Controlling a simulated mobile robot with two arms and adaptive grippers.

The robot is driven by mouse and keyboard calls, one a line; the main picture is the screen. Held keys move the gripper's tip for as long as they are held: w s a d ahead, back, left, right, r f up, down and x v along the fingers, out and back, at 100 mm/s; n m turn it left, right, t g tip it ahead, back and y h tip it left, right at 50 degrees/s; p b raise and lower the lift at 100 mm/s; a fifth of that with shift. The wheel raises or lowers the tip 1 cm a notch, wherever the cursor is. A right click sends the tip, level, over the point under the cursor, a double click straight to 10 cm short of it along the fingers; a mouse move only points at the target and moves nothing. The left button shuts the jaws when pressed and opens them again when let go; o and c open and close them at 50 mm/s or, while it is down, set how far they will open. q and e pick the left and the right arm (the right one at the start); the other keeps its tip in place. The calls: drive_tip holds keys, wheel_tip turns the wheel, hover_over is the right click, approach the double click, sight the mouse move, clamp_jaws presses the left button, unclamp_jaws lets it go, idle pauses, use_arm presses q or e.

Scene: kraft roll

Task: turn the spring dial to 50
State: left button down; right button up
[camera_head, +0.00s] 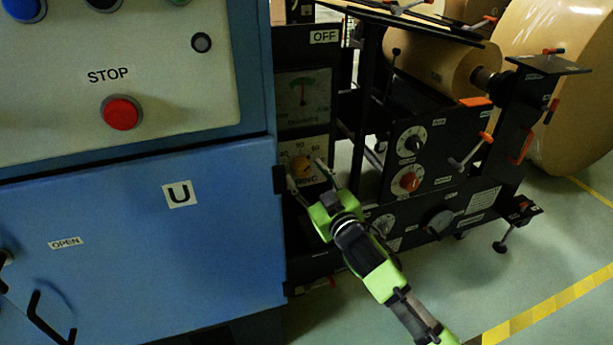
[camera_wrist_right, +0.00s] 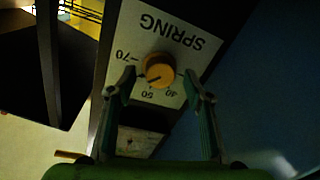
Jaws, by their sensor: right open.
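The spring dial is an orange knob (camera_wrist_right: 158,68) on a white plate marked SPRING, upside down in the wrist view. Numbers such as 70, 50 and 40 sit around it. A dark mark on the knob points to the lower left in that view, on the side of 50 and 70; the exact value is hard to tell. In the head view the knob (camera_head: 301,166) is small. My right gripper (camera_head: 306,174) is open, with one finger on each side of the knob. In the wrist view its fingertips (camera_wrist_right: 158,84) flank the knob, with gaps showing. My left gripper is not in view.
A blue cabinet (camera_head: 130,250) with a red STOP button (camera_head: 121,113) stands close on the left. A gauge (camera_head: 303,95) sits above the dial. Black machine panels with a red knob (camera_head: 409,180) are to the right, with a kraft roll (camera_head: 565,90) behind.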

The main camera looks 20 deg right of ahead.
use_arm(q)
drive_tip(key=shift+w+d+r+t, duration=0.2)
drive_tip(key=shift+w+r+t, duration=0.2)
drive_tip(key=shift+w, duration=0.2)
use_arm(e)
drive_tip(key=shift+w, duration=0.65)
drive_tip(key=shift+a, duration=0.1)
drive_tip(key=c, duration=1.1)
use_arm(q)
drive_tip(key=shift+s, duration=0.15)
